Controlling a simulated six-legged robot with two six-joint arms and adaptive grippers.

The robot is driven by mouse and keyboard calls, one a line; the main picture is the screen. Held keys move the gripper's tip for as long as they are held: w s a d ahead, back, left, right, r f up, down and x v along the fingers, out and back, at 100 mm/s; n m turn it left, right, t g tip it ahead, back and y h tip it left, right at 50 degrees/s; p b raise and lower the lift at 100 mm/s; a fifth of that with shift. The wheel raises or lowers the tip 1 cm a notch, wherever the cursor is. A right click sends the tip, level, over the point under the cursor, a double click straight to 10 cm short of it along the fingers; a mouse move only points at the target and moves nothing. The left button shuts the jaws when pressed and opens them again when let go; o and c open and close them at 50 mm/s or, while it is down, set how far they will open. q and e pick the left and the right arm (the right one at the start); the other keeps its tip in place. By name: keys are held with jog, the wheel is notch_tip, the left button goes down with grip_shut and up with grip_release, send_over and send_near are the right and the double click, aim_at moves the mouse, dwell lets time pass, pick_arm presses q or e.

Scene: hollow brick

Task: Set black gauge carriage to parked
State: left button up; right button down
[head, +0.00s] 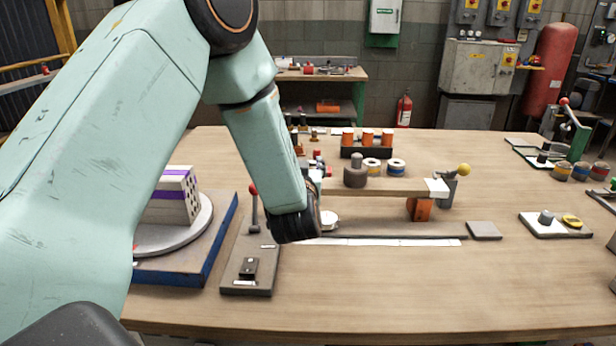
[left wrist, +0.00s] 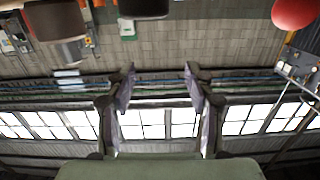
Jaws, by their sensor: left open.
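A long dark rail (head: 400,236) with a white scale strip (head: 385,242) lies on the table, with a flat grey pad (head: 484,230) at its right end. I cannot make out the black gauge carriage; my left wrist covers the rail's left end. My left gripper (head: 316,184) is mostly hidden behind its own wrist in the head view. In the left wrist view my left gripper (left wrist: 160,80) is open, its fingers apart with nothing between them. A black object (left wrist: 145,7), partly cut off, is at the top edge there; I cannot tell what it is. My right gripper is not in view.
A red-knobbed lever (head: 254,190) stands just left of my wrist. A turntable (head: 200,235) is at left. The front of the table is clear.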

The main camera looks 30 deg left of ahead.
pick_arm(q)
jog(key=s+d+f+n+g+y+p, duration=0.2)
jog(key=s+d+f+n+y+p, duration=0.15)
jog(key=s+d+f+p, duration=0.4)
jog(key=shift+y, duration=0.25)
jog(key=shift+w+d+r+x, duration=0.1)
jog(key=shift+x, duration=1.2)
jog(key=shift+w+d+r+x, duration=0.1)
jog(key=shift+x, duration=1.15)
jog(key=shift+w+d+r+x, duration=0.1)
jog(key=shift+x, duration=1.2)
grip_shut()
